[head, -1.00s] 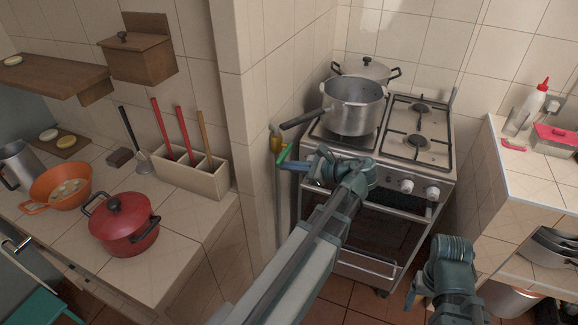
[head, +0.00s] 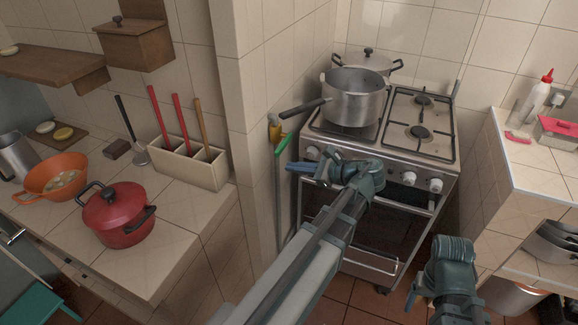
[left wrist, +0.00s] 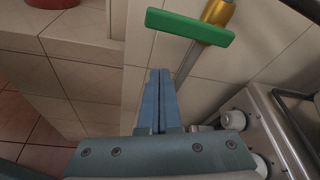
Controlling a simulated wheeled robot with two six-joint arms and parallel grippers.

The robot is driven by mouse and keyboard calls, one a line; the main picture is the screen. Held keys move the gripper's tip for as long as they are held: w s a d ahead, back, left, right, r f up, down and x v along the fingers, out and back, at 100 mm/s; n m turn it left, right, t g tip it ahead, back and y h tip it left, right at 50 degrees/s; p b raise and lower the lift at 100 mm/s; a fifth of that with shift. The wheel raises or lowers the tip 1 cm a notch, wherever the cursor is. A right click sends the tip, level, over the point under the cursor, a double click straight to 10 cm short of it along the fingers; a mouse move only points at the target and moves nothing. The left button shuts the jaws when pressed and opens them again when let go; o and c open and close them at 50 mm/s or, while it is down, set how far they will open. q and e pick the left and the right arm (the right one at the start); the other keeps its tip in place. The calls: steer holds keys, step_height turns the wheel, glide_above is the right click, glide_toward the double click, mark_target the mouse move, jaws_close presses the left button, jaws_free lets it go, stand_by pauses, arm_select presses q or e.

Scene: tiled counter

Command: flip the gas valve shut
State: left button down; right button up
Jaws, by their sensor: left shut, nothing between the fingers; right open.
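The gas valve has a green bar handle (head: 283,144) on a yellow-brass body (head: 274,130), on the wall left of the stove. In the left wrist view the green handle (left wrist: 190,28) lies across the line of the pipe below the brass body (left wrist: 219,11). My left gripper (head: 289,167) is just below the handle in the head view, apart from it. Its blue fingers (left wrist: 158,72) are shut and empty, pointing toward the handle in the wrist view. My right gripper (head: 415,293) is low at the right, in front of the stove, holding nothing I can see.
The stove (head: 365,210) stands right of the valve, with a saucepan (head: 353,103) whose handle sticks out toward the valve. A tiled counter (head: 165,250) with a red pot (head: 125,222) is at the left. Another tiled counter (head: 530,180) is at the right.

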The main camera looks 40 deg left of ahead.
arm_select(q)
steer(key=p+v, duration=0.2)
steer(key=v, duration=0.5)
steer(key=shift+w+d+r, duration=0.3)
steer(key=shift+w+r, duration=0.05)
steer(key=shift+w, duration=0.1)
steer(key=s+d+f+n+h+p, duration=0.1)
steer(key=s+d+f+n+h, duration=0.2)
steer(key=d, duration=0.5)
steer(key=s+d+f+n+t+h+p, duration=0.1)
steer(key=s+d+f+n+h+p, duration=0.1)
steer(key=d, duration=0.7)
steer(key=s+d+f+n+h+p, duration=0.2)
steer(key=s+d+f+n+h, duration=0.1)
steer(key=d+h, duration=0.5)
steer(key=s+d+f, duration=0.1)
steer(key=s, duration=0.1)
steer(key=shift+s+f+n, duration=0.3)
steer(key=shift+s+f, duration=0.05)
